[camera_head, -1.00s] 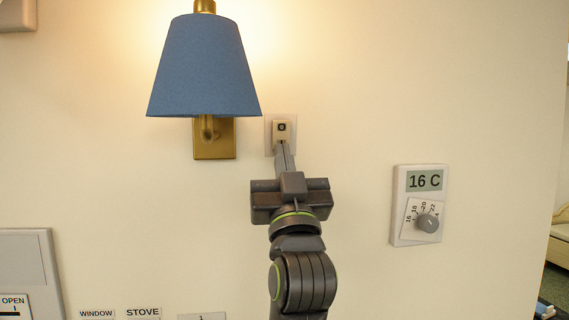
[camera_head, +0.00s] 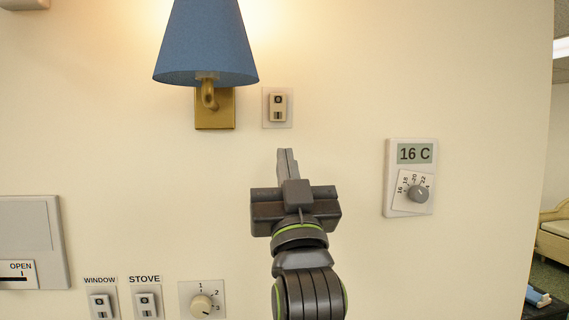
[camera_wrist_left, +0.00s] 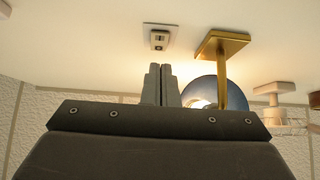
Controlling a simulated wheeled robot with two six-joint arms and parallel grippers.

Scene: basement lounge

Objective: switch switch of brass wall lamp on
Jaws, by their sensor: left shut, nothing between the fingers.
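The brass wall lamp has a blue shade (camera_head: 205,45) and a brass wall plate (camera_head: 215,110); warm light glows on the wall around it. Its switch (camera_head: 278,107) is a small rocker on a pale plate just right of the lamp's plate. My left gripper (camera_head: 287,153) is shut and empty, below the switch and apart from it. In the left wrist view the shut fingers (camera_wrist_left: 160,84) point toward the wall, with the switch (camera_wrist_left: 158,40) beyond them and the lit lamp's brass mount (camera_wrist_left: 222,45) to the right. My right gripper is not in view.
A thermostat (camera_head: 410,178) reading 16 C is on the wall at right. Window (camera_head: 101,305) and stove (camera_head: 146,304) switches and a numbered dial (camera_head: 201,306) are low on the wall. A panel (camera_head: 30,240) is at left. The wall around the lamp switch is clear.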

